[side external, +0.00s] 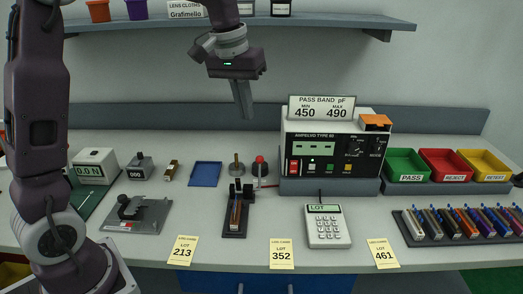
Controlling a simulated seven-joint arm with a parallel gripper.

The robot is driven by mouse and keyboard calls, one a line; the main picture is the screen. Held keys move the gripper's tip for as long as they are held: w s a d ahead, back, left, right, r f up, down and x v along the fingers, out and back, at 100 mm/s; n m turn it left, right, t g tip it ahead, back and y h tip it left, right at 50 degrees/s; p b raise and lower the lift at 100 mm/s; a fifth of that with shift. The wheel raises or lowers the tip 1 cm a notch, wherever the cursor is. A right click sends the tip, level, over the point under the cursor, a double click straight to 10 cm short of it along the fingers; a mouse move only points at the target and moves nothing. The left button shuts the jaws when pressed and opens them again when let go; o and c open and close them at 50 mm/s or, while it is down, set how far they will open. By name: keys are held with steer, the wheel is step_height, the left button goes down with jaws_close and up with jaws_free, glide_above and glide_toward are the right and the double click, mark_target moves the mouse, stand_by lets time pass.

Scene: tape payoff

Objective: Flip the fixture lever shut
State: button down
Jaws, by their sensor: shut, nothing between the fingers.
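A lever with a red ball knob (260,160) stands about upright on the bench. It is at the back right of a narrow dark fixture (235,232), which has a dark block at its back end and a brown strip along it. I cannot tell how the lever joins the fixture. My gripper (245,115) hangs in the air above and behind the fixture, pointing down. Its fingers are together and empty, well clear of the lever.
A meter (296,150) with an orange flap (375,121) stands right of the lever. A peg on a round base (237,168) stands close left of it. A blue tray (205,174), a keypad (327,226) and lot cards (282,254) lie around. A shelf (330,20) runs overhead.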

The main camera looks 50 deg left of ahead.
steer(key=w+a+f+n+g, duration=0.1)
steer(key=w+a+f, duration=0.3)
steer(key=w+f, duration=0.2)
steer(key=shift+w+f, duration=0.2)
steer(key=shift+w, duration=0.55)
steer(key=shift+a+f, duration=0.1)
step_height(320, 180, down, 10)
steer(key=w, duration=0.1)
steer(key=shift+d+r, duration=0.2)
steer(key=shift+d, duration=0.05)
